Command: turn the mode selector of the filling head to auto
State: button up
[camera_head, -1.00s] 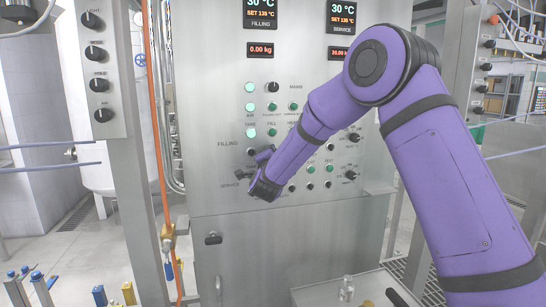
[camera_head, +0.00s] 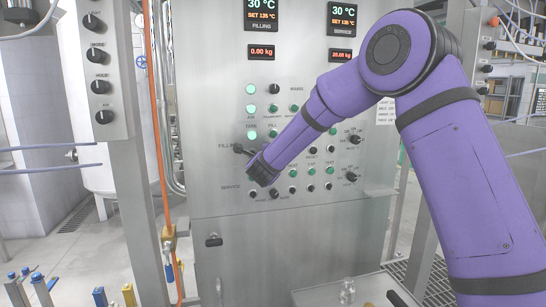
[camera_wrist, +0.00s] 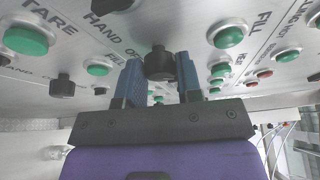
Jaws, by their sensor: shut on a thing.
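The filling head's panel (camera_head: 215,110) is a grey metal face with lit buttons and black knobs. In the wrist view the black mode selector knob (camera_wrist: 158,63) sits between the two blue fingers of my gripper (camera_wrist: 160,74), which is shut on it. Lettering reading "HAND O…" is printed to the knob's left; which way its pointer faces cannot be told. In the head view my gripper (camera_head: 243,153) is at the panel beside the "FILLING" label, and the knob is hard to separate from the dark fingers there.
Green buttons (camera_wrist: 26,40) and another black knob (camera_wrist: 62,86) lie close around my gripper. A separate column of black knobs (camera_head: 96,54) stands at the left, with an orange hose (camera_head: 156,130) beside it. A small steel table (camera_head: 330,295) stands below right.

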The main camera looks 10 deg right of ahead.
dwell(0.5)
jog(key=o, duration=0.9)
jog(key=shift+o, duration=0.2)
jog(key=v, duration=1)
jog(key=shift+s+a, duration=0.15)
jog(key=shift+s, duration=0.25)
